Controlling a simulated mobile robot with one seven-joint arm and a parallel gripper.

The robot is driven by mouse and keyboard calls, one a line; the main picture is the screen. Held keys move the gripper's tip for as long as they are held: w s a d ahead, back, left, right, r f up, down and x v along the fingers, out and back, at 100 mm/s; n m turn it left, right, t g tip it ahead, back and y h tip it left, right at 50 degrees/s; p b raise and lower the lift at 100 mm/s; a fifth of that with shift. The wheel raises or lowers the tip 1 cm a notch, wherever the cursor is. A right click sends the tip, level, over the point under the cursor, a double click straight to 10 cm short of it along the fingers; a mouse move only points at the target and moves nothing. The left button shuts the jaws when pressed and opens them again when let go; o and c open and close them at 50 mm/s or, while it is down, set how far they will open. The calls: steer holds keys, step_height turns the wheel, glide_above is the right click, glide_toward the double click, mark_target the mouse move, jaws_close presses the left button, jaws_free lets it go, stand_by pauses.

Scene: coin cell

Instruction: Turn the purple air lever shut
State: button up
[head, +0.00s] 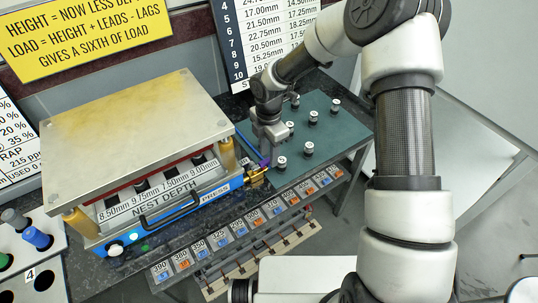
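The press (185,203) stands at the left with a blue front and a thick metal top plate. A brass fitting (257,177) sticks out at the right end of its blue front. My gripper (266,157) points down just above the fitting and at the lever's lower end. It covers part of this area, and I cannot tell whether it touches the lever or whether its fingers are apart.
A green mat (338,131) with several small dark cylinders with pale tops lies right of my gripper. A row of numbered labelled bins (226,238) runs along the front edge. A white rack (28,258) with a blue-capped piece stands at the lower left.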

steer(key=shift+f, duration=0.45)
steer(key=shift+c, duration=0.2)
jaws_close()
